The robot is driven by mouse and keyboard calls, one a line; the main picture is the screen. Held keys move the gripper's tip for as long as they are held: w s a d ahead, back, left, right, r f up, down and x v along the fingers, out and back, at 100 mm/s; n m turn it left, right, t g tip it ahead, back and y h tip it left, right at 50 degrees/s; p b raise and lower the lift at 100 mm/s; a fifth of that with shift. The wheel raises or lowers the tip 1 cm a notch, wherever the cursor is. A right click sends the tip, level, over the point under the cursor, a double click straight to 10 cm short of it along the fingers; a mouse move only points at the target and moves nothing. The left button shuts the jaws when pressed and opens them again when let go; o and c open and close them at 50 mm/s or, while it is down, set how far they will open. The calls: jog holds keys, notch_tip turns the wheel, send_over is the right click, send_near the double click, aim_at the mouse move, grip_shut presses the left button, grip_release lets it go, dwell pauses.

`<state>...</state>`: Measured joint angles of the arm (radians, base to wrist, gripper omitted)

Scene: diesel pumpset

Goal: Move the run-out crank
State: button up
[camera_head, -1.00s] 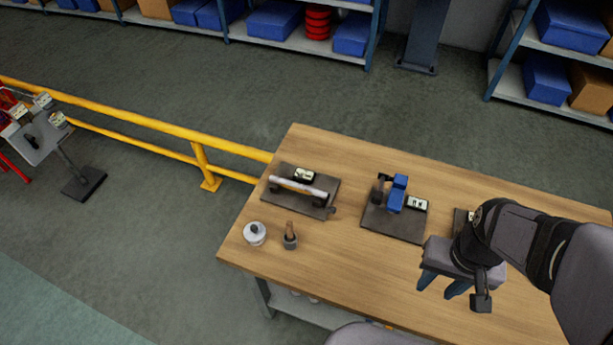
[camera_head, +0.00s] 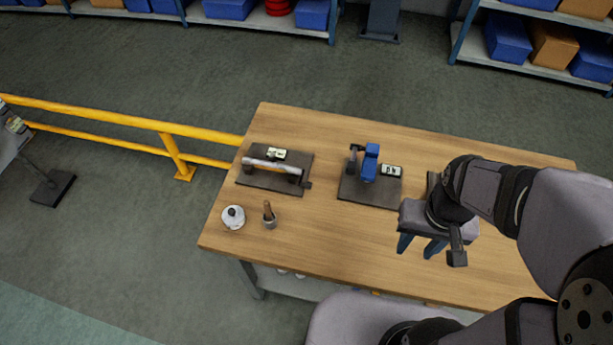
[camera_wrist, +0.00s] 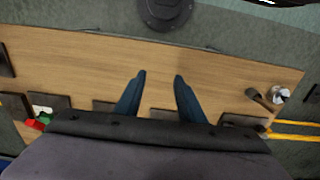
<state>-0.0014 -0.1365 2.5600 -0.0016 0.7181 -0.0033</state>
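On the bench's left part, a dark plate (camera_head: 259,182) carries a pale horizontal shaft (camera_head: 271,164) on dark supports. A small dark piece (camera_head: 307,184) at the shaft's right end looks like the run-out crank, but it is too small to be sure. My gripper (camera_head: 420,246) hangs over the right half of the bench, well to the right of that fixture. In the wrist view its two blue fingers (camera_wrist: 160,78) are spread apart with nothing between them. The gripper is open and empty. The crank cannot be made out in the wrist view.
A blue device (camera_head: 370,164) on a dark plate stands between the shaft fixture and my gripper. A third plate is mostly hidden behind my arm. A white lidded pot (camera_head: 233,217) and a small dark cup with a brown handle (camera_head: 269,216) stand front left.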

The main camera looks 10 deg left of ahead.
dwell(0.5)
jog(key=w+a+f+m+g+y+b, duration=0.3)
jog(key=a+f+m+y+b, duration=0.45)
jog(key=a, duration=0.55)
jog(key=w+a+f+m+t+y+b, duration=0.1)
jog(key=w+f+m+t+y, duration=0.1)
jog(key=w, duration=0.3)
jog(key=w+a+f+m+t+y+b, duration=0.1)
jog(key=w+a+f+t+y, duration=0.1)
jog(key=w, duration=0.3)
jog(key=w+a+f+m+t+y+b, duration=0.1)
jog(key=w+f+m+t+y, duration=0.1)
jog(key=w+f, duration=0.2)
jog(key=shift+w+a+m+y, duration=0.25)
jog(key=shift+w+a+m, duration=0.1)
jog(key=shift+w, duration=0.25)
jog(key=shift+a, duration=0.4)
jog(key=shift+p+x, duration=1.45)
jog(key=shift+x, duration=1.8)
jog(key=shift+w+f, duration=0.1)
jog(key=shift+w, duration=0.05)
